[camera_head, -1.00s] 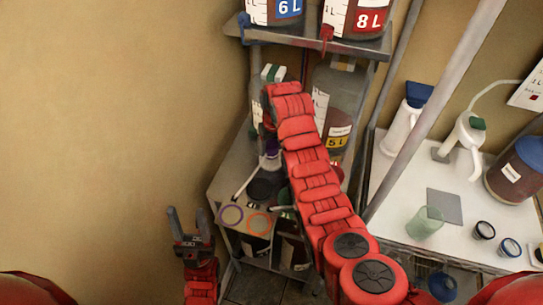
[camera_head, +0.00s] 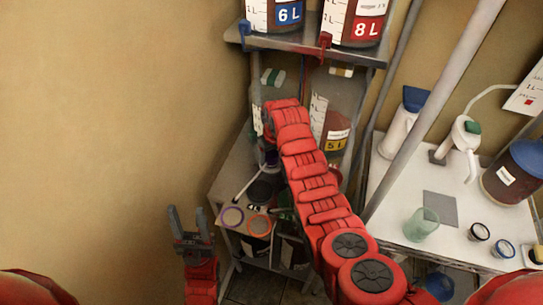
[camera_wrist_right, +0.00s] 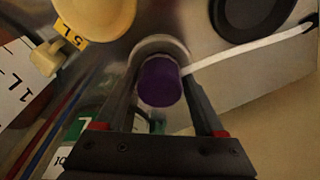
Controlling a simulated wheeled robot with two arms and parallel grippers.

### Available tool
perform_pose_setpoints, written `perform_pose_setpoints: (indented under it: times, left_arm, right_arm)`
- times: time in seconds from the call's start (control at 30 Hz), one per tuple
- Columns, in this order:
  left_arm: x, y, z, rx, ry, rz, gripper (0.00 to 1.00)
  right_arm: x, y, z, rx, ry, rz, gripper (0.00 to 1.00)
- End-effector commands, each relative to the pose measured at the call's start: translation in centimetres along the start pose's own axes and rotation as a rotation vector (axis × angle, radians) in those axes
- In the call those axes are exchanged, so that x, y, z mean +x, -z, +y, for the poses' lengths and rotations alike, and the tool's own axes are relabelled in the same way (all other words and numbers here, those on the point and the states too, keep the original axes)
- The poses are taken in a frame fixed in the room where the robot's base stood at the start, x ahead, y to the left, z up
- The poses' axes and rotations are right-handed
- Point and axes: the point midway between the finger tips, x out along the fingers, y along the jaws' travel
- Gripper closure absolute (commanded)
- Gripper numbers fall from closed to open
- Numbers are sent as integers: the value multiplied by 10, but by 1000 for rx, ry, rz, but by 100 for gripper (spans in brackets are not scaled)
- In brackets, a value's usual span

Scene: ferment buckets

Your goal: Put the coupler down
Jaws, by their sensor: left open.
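A purple round-topped piece, which I take to be the coupler (camera_wrist_right: 160,80), is between the fingers of my right gripper (camera_wrist_right: 162,88) in the right wrist view. The fingers lie close along both its sides; whether they press on it I cannot tell. A pale round rim shows around and behind it. In the head view a bit of purple (camera_head: 270,158) shows beside my right arm, above the low shelf; my right gripper is mostly hidden there. My left gripper (camera_head: 187,226) is open and empty, pointing up near the left wall, apart from the shelf.
A purple ring (camera_head: 231,217) and an orange ring (camera_head: 259,225) are at the shelf's front. A white rod (camera_head: 250,181) leans there. A 5 L vessel (camera_head: 334,130) stands behind my right arm. The white table (camera_head: 395,230) at right holds jugs, a green cup (camera_head: 423,225) and small lids.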

Motion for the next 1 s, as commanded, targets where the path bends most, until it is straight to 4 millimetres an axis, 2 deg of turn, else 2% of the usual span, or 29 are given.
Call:
perform_pose_setpoints:
  times: [0.83, 0.97, 1.0]
  left_arm:
    - [0, 0, 0, 0, 0, 0, 50]
    - [4, 1, 0, 0, 0, 0, 50]
    - [0, 0, 0, 0, 0, 0, 50]
  right_arm:
    - [2, -2, 0, 0, 1, -6, 10]
    - [-3, -1, 0, 0, 1, -6, 10]
    - [-3, -1, 0, 0, 1, -5, 10]
